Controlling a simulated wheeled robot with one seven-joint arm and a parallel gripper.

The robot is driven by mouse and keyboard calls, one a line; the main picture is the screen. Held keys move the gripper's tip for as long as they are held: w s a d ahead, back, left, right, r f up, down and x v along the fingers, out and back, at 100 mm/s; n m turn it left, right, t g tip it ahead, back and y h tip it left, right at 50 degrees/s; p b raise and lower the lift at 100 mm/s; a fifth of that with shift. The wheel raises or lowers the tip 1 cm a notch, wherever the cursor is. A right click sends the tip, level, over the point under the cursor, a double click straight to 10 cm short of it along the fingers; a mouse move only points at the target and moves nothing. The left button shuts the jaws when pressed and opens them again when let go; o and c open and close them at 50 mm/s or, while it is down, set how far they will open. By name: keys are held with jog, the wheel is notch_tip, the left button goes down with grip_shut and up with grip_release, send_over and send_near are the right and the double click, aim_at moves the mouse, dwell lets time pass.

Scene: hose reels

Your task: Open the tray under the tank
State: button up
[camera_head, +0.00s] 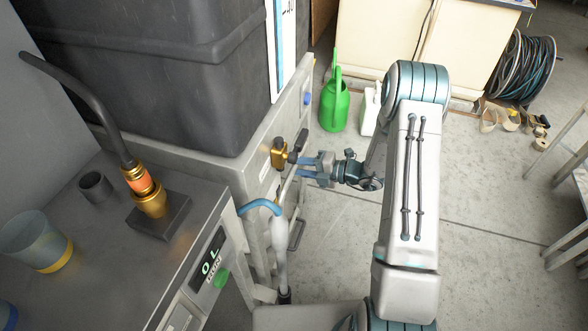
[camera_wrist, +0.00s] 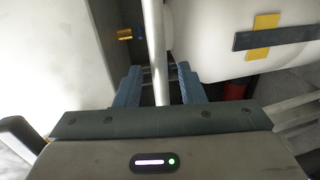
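The dark grey tank (camera_head: 170,60) stands at the upper left in the head view, on a pale grey stand (camera_head: 262,150). A brass valve with a black handle (camera_head: 280,153) sticks out from the stand's side. I cannot clearly make out the tray; the space under the tank is mostly hidden. My gripper (camera_head: 312,168) is beside the stand, close to the valve and a thin pale bar. In the wrist view, its two blue fingers (camera_wrist: 160,90) are apart. A pale bar (camera_wrist: 157,45) runs between them, with gaps on both sides; I cannot tell its depth.
A metal bench (camera_head: 90,215) with a brass-fitted hose (camera_head: 148,190) and a cup (camera_head: 38,240) is at the left. A green watering can (camera_head: 334,105) and white container (camera_head: 370,112) stand behind my gripper. A hose reel (camera_head: 522,68) is at the back right. Floor (camera_head: 490,200) right of my arm is clear.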

jog(key=shift+x, duration=1.05)
grip_shut()
jog(key=shift+d, duration=0.1)
